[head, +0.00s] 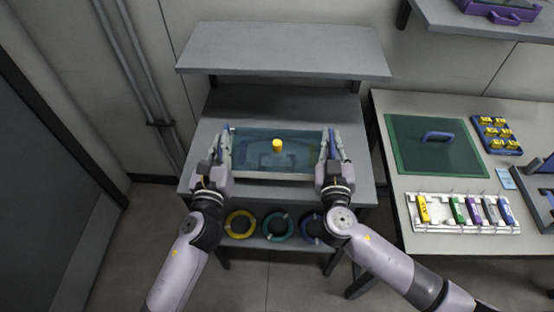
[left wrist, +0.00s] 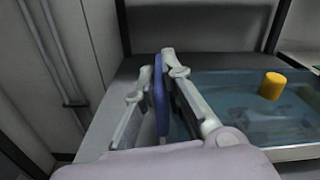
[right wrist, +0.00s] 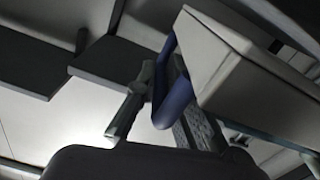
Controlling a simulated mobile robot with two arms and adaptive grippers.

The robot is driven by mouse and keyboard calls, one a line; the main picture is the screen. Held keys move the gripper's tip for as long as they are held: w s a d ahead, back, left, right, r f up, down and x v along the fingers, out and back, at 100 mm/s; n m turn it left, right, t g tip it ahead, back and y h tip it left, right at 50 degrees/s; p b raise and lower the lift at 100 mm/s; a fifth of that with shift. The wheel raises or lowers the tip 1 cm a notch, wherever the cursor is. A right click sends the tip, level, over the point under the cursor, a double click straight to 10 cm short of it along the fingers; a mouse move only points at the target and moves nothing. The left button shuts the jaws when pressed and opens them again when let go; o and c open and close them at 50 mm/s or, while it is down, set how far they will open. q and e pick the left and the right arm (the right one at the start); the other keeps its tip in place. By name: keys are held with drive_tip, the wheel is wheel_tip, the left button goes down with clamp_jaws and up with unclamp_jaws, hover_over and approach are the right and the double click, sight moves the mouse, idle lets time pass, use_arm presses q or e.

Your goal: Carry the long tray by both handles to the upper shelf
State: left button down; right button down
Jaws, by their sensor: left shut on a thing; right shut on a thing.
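The long tray (head: 262,175) is a shallow tray with a pale rim and a blue-teal inside, level over the middle deck of the grey shelf unit. A yellow cylinder (head: 277,145) stands in it; it also shows in the left wrist view (left wrist: 272,86). My left gripper (head: 223,142) is shut on the blue left handle (left wrist: 160,95). My right gripper (head: 329,143) is shut on the blue right handle (right wrist: 172,105). In the right wrist view the tray's pale end wall (right wrist: 225,65) is close. The upper shelf (head: 284,48) is a bare grey board above and behind the tray.
Yellow, green and blue cable coils (head: 240,224) lie on the lower shelf below. To the right, a workbench (head: 385,103) bears a green mat (head: 430,155), a white rack (head: 432,226) of coloured pieces and a blue tray of yellow pieces (head: 496,134). Pipes run up the left wall.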

use_arm(q)
drive_tip(key=shift+r, duration=0.25)
use_arm(e)
drive_tip(key=shift+s+a, duration=0.15)
drive_tip(key=shift+a, duration=0.05)
idle(0.4)
